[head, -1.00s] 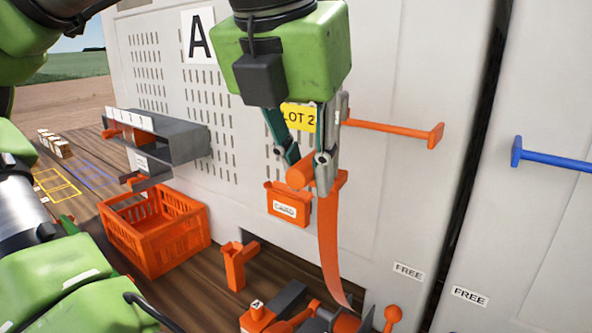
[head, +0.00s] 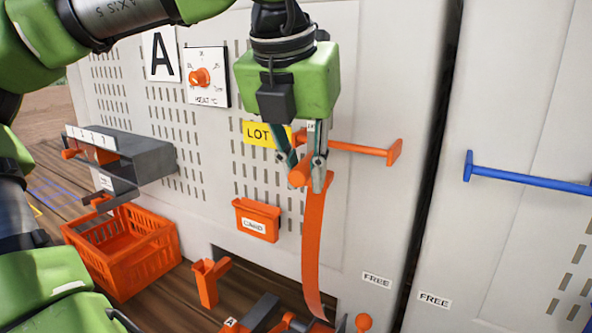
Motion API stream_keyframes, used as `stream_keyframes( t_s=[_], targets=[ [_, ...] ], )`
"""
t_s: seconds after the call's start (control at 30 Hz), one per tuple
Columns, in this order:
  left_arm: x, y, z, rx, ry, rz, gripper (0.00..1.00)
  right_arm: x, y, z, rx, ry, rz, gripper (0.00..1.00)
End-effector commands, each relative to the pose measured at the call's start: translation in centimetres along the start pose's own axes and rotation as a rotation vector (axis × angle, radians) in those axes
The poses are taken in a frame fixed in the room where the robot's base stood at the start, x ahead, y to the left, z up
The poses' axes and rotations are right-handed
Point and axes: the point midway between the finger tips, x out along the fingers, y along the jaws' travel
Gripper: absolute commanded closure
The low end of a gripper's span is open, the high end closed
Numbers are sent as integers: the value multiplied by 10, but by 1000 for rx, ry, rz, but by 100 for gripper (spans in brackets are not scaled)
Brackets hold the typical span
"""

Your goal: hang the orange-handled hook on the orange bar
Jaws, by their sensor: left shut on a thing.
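My left gripper (head: 308,182) is shut on the orange handle (head: 299,172) of the hook, just in front of the white panel. A long, slightly curved orange strip (head: 313,245) hangs below the fingers and seems to be part of the held hook. The orange bar (head: 355,148) sticks out to the right from behind the fingers and ends in an orange plate. The fingers overlap the bar's left end in the picture. I cannot tell whether the hook touches the bar. My right gripper is not in view.
A blue bar (head: 525,180) is on the right panel. An orange crate (head: 125,250) stands at the lower left under a grey chute (head: 135,158). A small orange bin (head: 257,220) hangs on the panel. A dial (head: 207,77) and yellow label (head: 262,134) are near the gripper.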

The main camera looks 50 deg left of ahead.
Motion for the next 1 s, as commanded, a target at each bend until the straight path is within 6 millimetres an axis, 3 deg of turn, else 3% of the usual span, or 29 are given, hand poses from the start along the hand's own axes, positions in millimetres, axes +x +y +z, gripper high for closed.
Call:
stream_keyframes(
  t_s=[0.13, 0.53, 1.0],
  targets=[
    [3, -2, 12, 0, 0, -1, 100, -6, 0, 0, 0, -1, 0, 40],
    [35, -2, -2, 1, -1, 0, 100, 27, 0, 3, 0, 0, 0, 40],
    [41, -2, -4, 2, -2, 0, 100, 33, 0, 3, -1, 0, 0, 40]
  ],
)
